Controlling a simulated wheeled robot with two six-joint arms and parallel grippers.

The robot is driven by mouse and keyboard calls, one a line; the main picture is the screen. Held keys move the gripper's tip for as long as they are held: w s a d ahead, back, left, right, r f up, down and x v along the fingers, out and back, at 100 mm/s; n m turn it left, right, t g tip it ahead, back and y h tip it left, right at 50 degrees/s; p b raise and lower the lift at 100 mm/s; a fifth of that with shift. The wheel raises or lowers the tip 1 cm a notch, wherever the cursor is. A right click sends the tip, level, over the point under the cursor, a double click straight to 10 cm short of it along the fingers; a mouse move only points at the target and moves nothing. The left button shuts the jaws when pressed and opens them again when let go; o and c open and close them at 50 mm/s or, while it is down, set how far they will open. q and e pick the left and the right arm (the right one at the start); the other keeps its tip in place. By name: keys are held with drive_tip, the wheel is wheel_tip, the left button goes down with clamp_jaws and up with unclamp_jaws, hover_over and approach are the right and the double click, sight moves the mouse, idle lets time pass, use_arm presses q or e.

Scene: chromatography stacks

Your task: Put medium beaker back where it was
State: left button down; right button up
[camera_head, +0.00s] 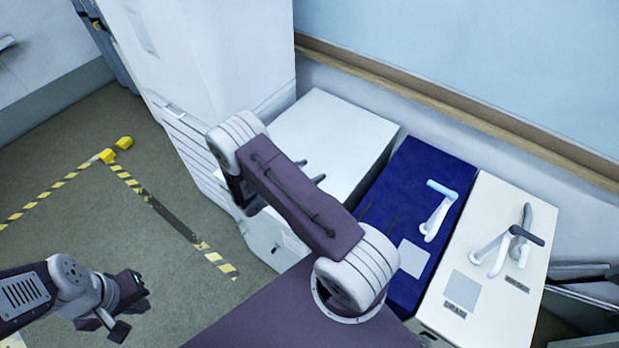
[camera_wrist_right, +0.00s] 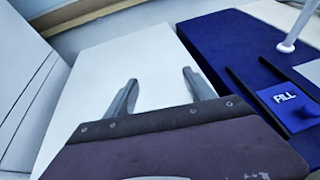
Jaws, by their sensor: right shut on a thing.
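My right gripper (camera_head: 309,171) shows mostly hidden behind my own right arm, with its fingertips over the white counter block (camera_head: 338,125). In the right wrist view my right gripper (camera_wrist_right: 160,78) has its two grey fingers apart, held at a thing's width above the white top (camera_wrist_right: 115,65). I cannot make out the outline of the medium beaker between them; it may be clear glass. My left gripper (camera_head: 131,307) is at the lower left above the floor, its dark fingers spread and empty, far from the counters.
A blue counter (camera_head: 400,180) with a spout stands right of the white block; its label reads FILL (camera_wrist_right: 290,100). A cream counter (camera_head: 500,290) with spouts and a drain label is further right. A tall white cabinet (camera_head: 215,50) stands at left. Striped tape marks the floor.

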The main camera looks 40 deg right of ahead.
wheel_tip(320, 180, down, 3)
drive_tip(key=shift+f+p, duration=0.2)
drive_tip(key=shift+p, duration=0.2)
drive_tip(key=shift+f, duration=0.3)
drive_tip(key=shift+f, duration=0.2)
drive_tip(key=o, duration=1.8)
drive_tip(key=shift+r, duration=0.1)
drive_tip(key=shift+c, duration=0.2)
drive_tip(key=shift+r, duration=0.1)
